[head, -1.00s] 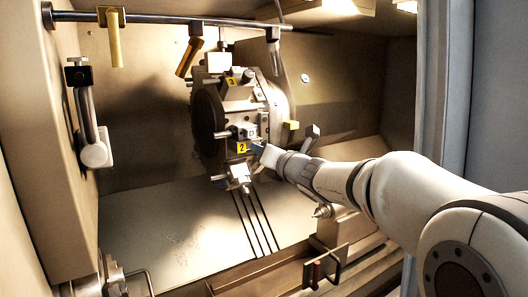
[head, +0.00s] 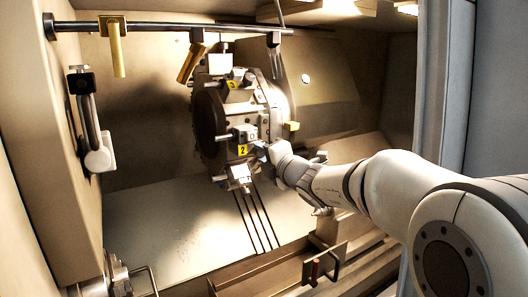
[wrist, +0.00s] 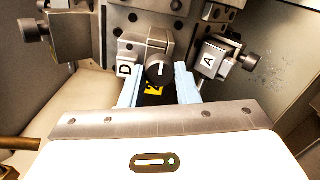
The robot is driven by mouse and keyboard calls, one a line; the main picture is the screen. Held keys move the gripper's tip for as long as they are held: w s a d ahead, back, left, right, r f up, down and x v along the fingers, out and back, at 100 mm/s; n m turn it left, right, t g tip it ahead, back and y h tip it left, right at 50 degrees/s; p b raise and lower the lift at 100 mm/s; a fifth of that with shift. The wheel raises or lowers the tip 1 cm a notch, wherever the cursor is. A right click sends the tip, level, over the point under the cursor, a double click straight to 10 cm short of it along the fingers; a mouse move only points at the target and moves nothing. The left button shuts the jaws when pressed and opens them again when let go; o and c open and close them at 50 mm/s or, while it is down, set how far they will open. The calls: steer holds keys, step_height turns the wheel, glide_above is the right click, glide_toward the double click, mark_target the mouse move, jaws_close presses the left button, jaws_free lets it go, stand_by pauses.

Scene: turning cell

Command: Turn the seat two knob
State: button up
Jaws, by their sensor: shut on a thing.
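The round tool turret (head: 208,125) stands at the back middle of the head view. Its seat two carries a yellow label 2 (head: 242,150), also partly visible in the wrist view (wrist: 153,88). The seat two knob (wrist: 160,70) is dark and round with a pale pointer line, and shows between my fingers in the wrist view. My gripper (wrist: 159,80) is shut on this knob, one light-blue finger on each side. In the head view my gripper (head: 262,151) reaches the turret from the right, and my wrist hides the knob there.
A yellow label 3 (head: 232,85) is higher on the turret. A rail (head: 160,22) with hanging pieces crosses the top. The sloped floor (head: 170,225) at left is clear.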

steer(key=shift+m, duration=0.3)
stand_by(0.4)
steer(key=o, duration=1)
steer(key=shift+c, duration=0.2)
steer(key=shift+d, duration=0.1)
steer(key=b+v, duration=0.1)
steer(key=v, duration=0.6)
steer(key=shift+s+d+b, duration=0.2)
steer(key=shift+s+b, duration=0.1)
steer(key=shift+b, duration=0.1)
